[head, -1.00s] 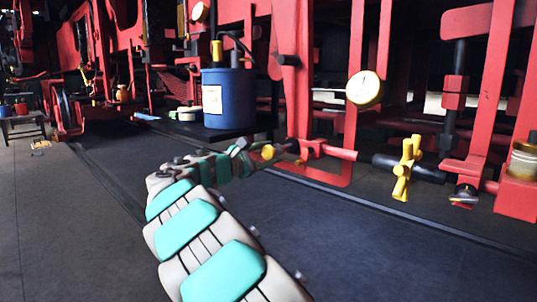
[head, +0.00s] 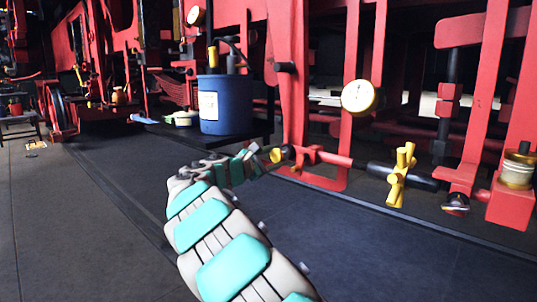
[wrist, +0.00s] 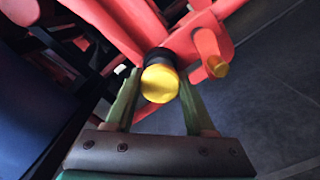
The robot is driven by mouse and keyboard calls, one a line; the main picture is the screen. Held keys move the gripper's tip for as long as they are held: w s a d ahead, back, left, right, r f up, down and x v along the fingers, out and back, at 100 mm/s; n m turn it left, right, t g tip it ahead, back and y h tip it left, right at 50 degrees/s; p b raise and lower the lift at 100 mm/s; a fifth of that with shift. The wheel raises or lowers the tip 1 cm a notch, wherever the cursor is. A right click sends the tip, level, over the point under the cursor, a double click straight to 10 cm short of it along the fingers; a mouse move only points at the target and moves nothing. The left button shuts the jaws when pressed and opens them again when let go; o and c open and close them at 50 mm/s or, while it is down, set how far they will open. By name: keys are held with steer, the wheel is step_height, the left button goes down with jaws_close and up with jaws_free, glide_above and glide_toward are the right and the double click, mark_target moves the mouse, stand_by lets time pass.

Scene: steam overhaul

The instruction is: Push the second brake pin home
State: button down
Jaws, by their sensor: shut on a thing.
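The brake pin has a round yellow head (wrist: 160,84) and a black collar behind it; it sits between the two green fingers of my gripper (wrist: 157,92) in the wrist view. The collar meets the red brake linkage (wrist: 196,42), and how deep the pin sits is hidden. In the head view the yellow head (head: 276,155) and black collar show at the left end of the red linkage (head: 325,157), with my gripper (head: 268,160) closed around the head. A smaller yellow pin end (wrist: 217,67) sticks out of the red link to the right in the wrist view.
A blue drum (head: 226,105) stands on a dark shelf just behind my gripper. A round gauge (head: 358,97) and a yellow cross-shaped handle (head: 401,175) are to the right. Red frame bars stand close behind the linkage. The dark floor in front is clear.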

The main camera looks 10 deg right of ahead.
steer(key=shift+w+d, duration=0.15)
steer(key=shift+c, duration=1.3)
jaws_free()
steer(key=shift+d, duration=0.15)
steer(key=v, duration=0.7)
steer(key=shift+a, duration=0.3)
